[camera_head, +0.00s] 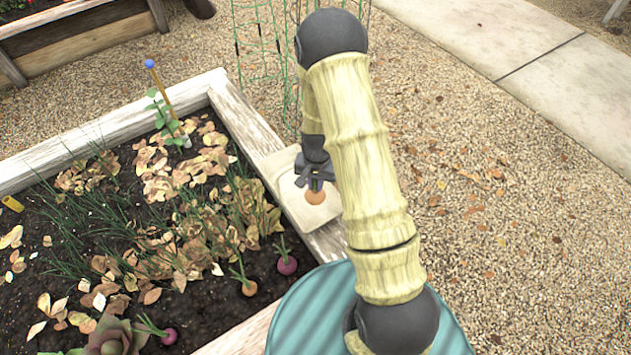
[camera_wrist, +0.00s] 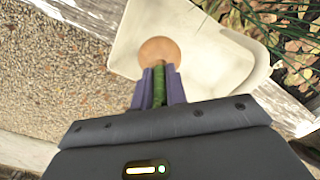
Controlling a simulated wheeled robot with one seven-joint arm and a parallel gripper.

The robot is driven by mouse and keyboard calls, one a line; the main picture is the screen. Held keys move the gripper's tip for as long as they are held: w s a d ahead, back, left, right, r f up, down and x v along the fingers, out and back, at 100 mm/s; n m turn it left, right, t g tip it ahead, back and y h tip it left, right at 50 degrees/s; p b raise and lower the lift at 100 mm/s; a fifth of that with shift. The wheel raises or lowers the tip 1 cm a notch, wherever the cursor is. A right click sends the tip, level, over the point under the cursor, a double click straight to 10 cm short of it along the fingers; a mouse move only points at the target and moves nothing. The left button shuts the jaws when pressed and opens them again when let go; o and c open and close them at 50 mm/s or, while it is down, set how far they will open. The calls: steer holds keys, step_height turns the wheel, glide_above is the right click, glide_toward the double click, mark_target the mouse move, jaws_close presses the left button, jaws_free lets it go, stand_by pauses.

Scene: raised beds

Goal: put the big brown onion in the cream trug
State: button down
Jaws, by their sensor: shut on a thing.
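The big brown onion (camera_wrist: 159,51) is an orange-brown ball with a green stalk. My gripper (camera_wrist: 159,88) is shut on the stalk, with one finger on each side of it. In the head view the onion (camera_head: 315,194) shows just below my gripper (camera_head: 314,178). The cream trug (camera_wrist: 215,62) is behind the onion in the wrist view. In the head view the trug (camera_head: 284,182) sits on the bed's wooden edge, and the onion shows within its outline. I cannot tell whether the onion touches the trug's floor. My arm hides the trug's right side.
The raised bed's wooden edge (camera_head: 243,118) runs beside dark soil with dry leaves. Another brown onion (camera_head: 249,288) and purple onions (camera_head: 287,265) (camera_head: 169,336) grow there. A blue-topped stake (camera_head: 160,88) stands at the back. Green wire supports (camera_head: 262,45) stand behind the trug. Gravel (camera_head: 500,210) is open at right.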

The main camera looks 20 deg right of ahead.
mark_target(315, 192)
step_height(315, 192, down, 8)
steer(key=b, duration=0.6)
steer(key=shift+r, duration=0.1)
steer(key=c, duration=1.3)
jaws_free()
steer(key=shift+a+r+p, duration=0.1)
steer(key=shift+r+p, duration=1.2)
steer(key=shift+r, duration=0.15)
steer(key=shift+r+p, duration=4)
steer(key=shift+r, duration=0.65)
